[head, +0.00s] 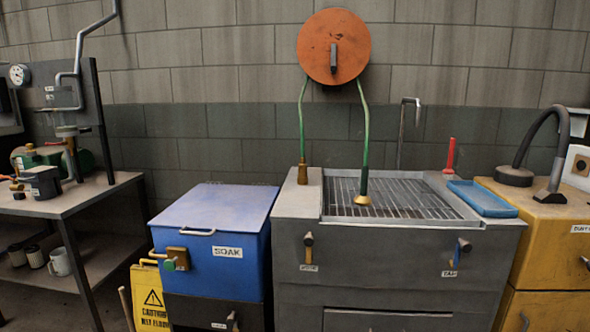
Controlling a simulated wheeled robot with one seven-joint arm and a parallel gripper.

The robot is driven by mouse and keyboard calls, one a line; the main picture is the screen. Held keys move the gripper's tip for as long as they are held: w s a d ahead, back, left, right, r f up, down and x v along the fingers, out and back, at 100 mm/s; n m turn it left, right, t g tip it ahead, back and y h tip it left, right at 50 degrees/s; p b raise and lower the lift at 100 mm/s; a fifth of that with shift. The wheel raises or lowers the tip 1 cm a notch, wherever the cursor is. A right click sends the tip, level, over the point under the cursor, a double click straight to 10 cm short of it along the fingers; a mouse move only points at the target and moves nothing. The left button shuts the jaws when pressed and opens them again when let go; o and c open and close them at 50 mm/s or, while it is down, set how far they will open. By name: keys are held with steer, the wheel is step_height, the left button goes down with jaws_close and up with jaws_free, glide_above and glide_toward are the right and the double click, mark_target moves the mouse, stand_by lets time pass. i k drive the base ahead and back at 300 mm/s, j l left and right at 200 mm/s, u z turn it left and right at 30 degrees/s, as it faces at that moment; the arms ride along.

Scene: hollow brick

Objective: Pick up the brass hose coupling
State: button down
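An orange hose reel (334,46) is on the block wall, with a green hose hanging from it in two lengths. The left length ends in a narrow brass-coloured fitting (302,173), upright at the sink unit's left back corner. The right length ends in a flared, brighter brass end (362,200) at the metal grate. I cannot tell for sure which of the two is the brass hose coupling. My gripper is not in view.
The grey sink unit (400,262) has a grate (405,200) in its top. A blue tray (482,198) and a red-handled tool (450,156) are at its right. A blue SOAK box (212,250) and yellow caution sign (150,298) stand left; a yellow cabinet (545,235) stands right.

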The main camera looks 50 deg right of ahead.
mark_target(302, 170)
steer(key=l, duration=0.7)
steer(key=k+l, duration=0.1)
steer(key=l, duration=0.55)
steer(key=l+u, duration=0.1)
steer(key=l, duration=0.6)
steer(key=k+l, duration=0.15)
steer(key=l, duration=0.5)
steer(key=k+l, duration=0.1)
steer(key=l, duration=0.6)
steer(key=i+u, duration=0.05)
